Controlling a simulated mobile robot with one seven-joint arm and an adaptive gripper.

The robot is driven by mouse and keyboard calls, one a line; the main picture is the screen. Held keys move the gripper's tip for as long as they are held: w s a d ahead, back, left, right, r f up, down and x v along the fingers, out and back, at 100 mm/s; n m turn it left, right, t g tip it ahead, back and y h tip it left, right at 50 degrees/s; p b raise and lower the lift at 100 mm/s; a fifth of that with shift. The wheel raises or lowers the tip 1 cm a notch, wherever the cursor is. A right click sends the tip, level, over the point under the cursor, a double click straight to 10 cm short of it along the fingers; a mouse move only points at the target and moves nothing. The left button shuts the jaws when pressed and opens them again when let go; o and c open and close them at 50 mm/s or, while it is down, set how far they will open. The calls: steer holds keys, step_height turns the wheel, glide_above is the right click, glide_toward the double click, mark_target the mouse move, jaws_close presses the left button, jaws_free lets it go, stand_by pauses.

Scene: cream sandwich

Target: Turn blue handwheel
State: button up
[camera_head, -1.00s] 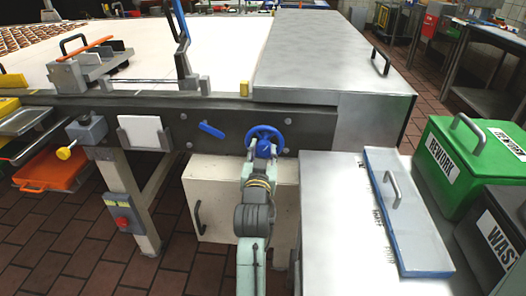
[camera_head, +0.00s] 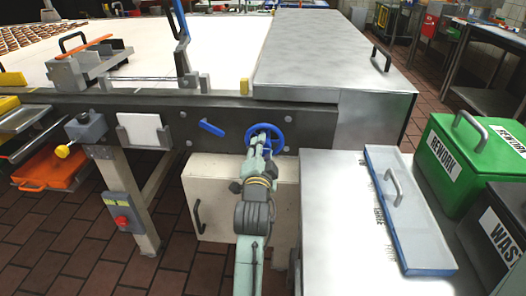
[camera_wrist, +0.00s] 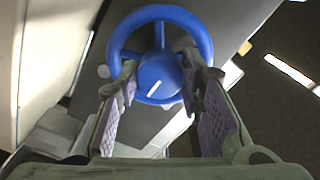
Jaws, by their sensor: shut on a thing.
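A blue lever (camera_head: 211,128) sits on the rail left of the wheel. A cream box (camera_head: 222,198) stands below. The steel table (camera_head: 340,220) with a blue-edged lid (camera_head: 405,215) and a green REWORK bin (camera_head: 462,160) are to the right.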

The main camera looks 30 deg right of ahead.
steer(key=shift+m+b, duration=0.45)
steer(key=shift+m, duration=1.25)
steer(key=shift+m, duration=0.3)
steer(key=o, duration=1.2)
steer(key=shift+c, duration=0.2)
steer(key=v, duration=0.7)
steer(key=shift+s+a, duration=0.15)
steer(key=shift+s, duration=0.05)
